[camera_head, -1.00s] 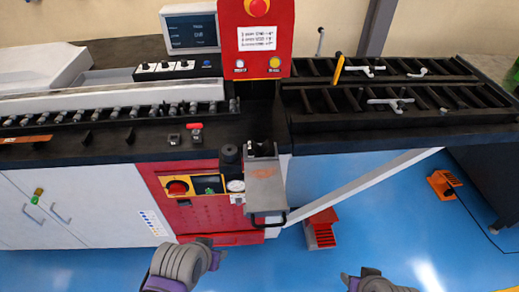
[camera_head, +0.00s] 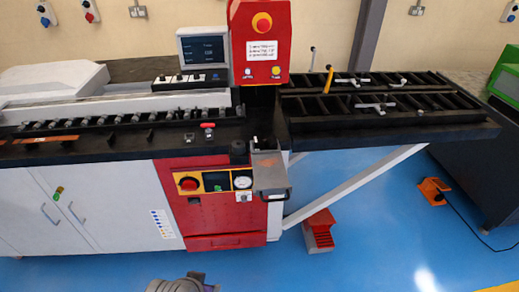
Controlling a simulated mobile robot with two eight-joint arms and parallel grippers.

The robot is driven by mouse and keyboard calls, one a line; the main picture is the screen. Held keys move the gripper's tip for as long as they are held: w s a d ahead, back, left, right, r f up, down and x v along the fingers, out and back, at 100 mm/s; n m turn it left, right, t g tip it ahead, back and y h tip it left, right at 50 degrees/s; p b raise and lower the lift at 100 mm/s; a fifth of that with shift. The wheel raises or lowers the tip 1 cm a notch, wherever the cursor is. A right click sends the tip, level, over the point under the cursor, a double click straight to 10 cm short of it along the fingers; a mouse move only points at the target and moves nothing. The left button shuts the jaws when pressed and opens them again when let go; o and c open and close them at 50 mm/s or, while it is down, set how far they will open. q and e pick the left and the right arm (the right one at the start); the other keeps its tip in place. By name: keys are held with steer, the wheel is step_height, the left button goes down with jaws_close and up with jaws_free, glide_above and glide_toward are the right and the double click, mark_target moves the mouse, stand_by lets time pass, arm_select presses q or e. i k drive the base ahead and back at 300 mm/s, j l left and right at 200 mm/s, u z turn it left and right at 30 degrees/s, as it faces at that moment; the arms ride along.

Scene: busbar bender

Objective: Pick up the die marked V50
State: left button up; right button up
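No V50 marking can be read in the head view, so I cannot tell which part is the die. A long row of metal parts (camera_head: 120,118) sits along the black bed at the left. Small dark blocks (camera_head: 148,133) stand in front of it on the bed (camera_head: 100,150). My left gripper (camera_head: 208,287) shows only partly at the bottom edge, low over the floor and far from the bed; its fingers are too cut off to judge. My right gripper is out of view.
The red control box (camera_head: 262,70) and a screen (camera_head: 203,49) rise behind the bed. A grey bracket (camera_head: 270,175) juts forward at the middle. Slotted black racks (camera_head: 380,105) are at the right. A red pedal (camera_head: 319,232) is on the blue floor.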

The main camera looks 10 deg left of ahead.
mark_target(271, 144)
steer(key=u, duration=1.4)
steer(key=i+l, duration=0.1)
steer(key=l, duration=0.35)
steer(key=i+l+u, duration=0.15)
steer(key=l, duration=0.3)
